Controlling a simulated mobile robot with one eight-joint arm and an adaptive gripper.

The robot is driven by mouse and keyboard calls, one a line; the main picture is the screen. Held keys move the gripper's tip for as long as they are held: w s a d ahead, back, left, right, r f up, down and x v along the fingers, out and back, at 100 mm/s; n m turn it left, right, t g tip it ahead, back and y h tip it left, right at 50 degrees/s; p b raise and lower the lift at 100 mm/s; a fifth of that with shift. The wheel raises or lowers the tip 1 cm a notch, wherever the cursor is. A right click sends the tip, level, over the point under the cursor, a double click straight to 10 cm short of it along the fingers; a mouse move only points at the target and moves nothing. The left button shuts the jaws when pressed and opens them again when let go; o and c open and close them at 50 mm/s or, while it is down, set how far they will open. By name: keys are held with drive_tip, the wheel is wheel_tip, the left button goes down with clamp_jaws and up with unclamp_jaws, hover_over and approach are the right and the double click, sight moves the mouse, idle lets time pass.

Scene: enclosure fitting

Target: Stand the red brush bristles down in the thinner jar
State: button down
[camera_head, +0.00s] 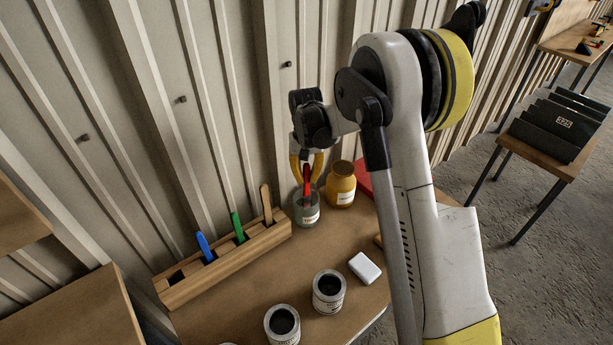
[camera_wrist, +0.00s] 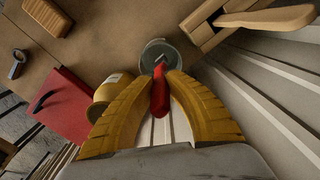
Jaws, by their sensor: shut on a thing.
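The red brush (camera_head: 307,186) is held roughly upright between the yellow fingers of my gripper (camera_head: 306,172), which is shut on its handle. The brush's lower end appears inside the mouth of the glass thinner jar (camera_head: 307,216), at the back of the bench. In the wrist view the red brush (camera_wrist: 160,95) lies between the fingertips (camera_wrist: 161,82) and points into the round jar (camera_wrist: 154,47). The bristles cannot be made out, and whether they touch the jar's bottom cannot be told.
An amber jar (camera_head: 340,186) stands close right of the thinner jar. A wooden rack (camera_head: 230,262) with blue, green and tan handles is to the left. Two open cans (camera_head: 328,290) and a white block (camera_head: 364,268) are in front. The ribbed wall is close behind.

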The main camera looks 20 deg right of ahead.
drive_tip(key=shift+f, duration=0.25)
drive_tip(key=c, duration=1.4)
unclamp_jaws()
drive_tip(key=shift+r, duration=0.15)
wheel_tip(320, 180, up, 12)
drive_tip(key=shift+f, duration=0.1)
